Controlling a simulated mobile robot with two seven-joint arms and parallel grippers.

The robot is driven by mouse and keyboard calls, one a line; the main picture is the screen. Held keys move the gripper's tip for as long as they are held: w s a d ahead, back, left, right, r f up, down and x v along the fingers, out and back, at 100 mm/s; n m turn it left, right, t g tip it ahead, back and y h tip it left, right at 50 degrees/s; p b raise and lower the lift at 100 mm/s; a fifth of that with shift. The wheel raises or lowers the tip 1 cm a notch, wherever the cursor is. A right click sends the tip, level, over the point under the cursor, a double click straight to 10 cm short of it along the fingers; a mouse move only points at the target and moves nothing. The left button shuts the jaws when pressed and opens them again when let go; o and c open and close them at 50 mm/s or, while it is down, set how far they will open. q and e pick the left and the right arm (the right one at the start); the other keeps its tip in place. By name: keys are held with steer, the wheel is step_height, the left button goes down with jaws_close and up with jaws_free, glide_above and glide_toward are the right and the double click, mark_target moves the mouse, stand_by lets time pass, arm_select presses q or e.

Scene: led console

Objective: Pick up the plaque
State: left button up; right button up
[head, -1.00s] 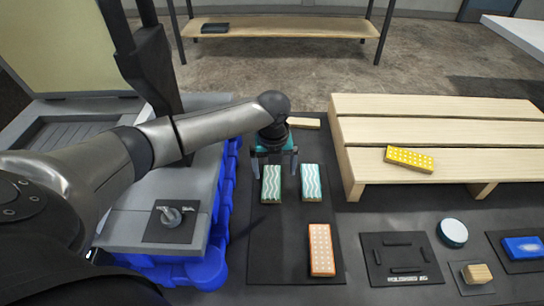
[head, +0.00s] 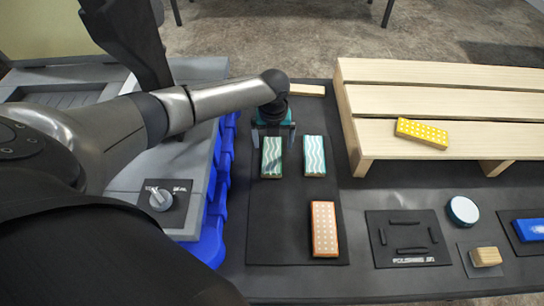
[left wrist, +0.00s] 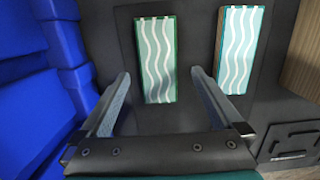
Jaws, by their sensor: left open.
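Several flat block-like plaques are in view. A green one with white wavy lines (head: 272,158) and a teal one with white wavy lines (head: 314,156) lie side by side on the dark mat. An orange dotted one (head: 324,229) lies nearer on that mat. A yellow dotted one (head: 422,133) lies on the wooden slatted stand. My left gripper (head: 273,144) is open and empty at the far end of the green plaque. In the left wrist view the green plaque (left wrist: 157,60) lies beyond and between the open fingers (left wrist: 161,77). My right gripper is not in view.
The wooden slatted stand (head: 440,102) is right of the mat. A blue block (head: 530,229), a round white-topped disc (head: 463,210), a small wooden block (head: 485,257) and a dark panel with bars (head: 403,250) lie at the right front. A grey console with a knob (head: 160,199) stands left.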

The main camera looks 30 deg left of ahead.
mark_target(272, 154)
arm_select(q)
steer(key=f+b, duration=0.1)
steer(key=f, duration=0.4)
steer(key=shift+a+f, duration=0.15)
steer(key=shift+a, duration=0.05)
steer(key=c, duration=1.4)
steer(key=shift+r, duration=0.25)
